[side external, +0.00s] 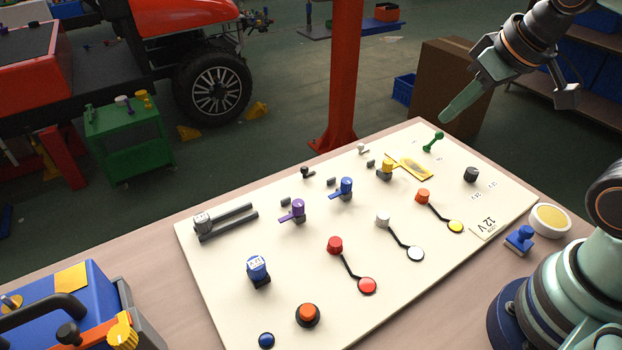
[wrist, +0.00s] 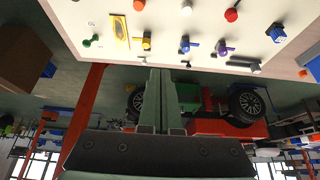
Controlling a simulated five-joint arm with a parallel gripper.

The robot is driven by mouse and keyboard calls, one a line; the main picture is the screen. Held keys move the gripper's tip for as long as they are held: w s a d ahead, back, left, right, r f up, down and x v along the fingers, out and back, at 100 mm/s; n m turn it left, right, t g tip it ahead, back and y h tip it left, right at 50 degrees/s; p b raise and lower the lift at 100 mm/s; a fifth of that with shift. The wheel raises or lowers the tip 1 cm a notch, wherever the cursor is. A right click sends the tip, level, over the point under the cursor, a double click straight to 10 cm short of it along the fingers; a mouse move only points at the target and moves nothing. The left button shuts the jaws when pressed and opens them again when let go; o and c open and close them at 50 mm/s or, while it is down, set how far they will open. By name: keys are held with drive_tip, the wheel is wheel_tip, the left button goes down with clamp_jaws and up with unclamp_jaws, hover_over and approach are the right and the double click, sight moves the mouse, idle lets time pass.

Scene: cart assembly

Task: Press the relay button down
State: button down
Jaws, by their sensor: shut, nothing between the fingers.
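The cream panel (side external: 330,268) lies on the wooden table and carries several coloured parts. A blue block with a pale labelled top (side external: 257,268) stands at its left; it also shows in the wrist view (wrist: 277,33). An orange button in a dark ring (side external: 307,314) and a small blue button (side external: 266,340) sit near the front edge. I cannot tell for sure which one is the relay button. My gripper (side external: 444,119) is shut and empty, raised by the panel's far right corner, well away from these parts. Its fingers (wrist: 159,75) point past the panel edge in the wrist view.
Upright coloured knobs and levers, including purple (side external: 298,211), blue (side external: 345,188) and red (side external: 335,245), stand on the panel. A blue toolbox (side external: 95,300) is at the left table end. A blue stamp-like piece (side external: 520,240) and a yellow-topped round dish (side external: 550,220) are at the right.

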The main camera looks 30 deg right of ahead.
idle(0.4)
drive_tip(key=m+g, duration=0.6)
drive_tip(key=m, duration=3)
hover_over(308, 310)
wheel_tip(308, 310, down, 13)
drive_tip(key=shift+f, duration=3.95)
drive_tip(key=shift+f, duration=0.1)
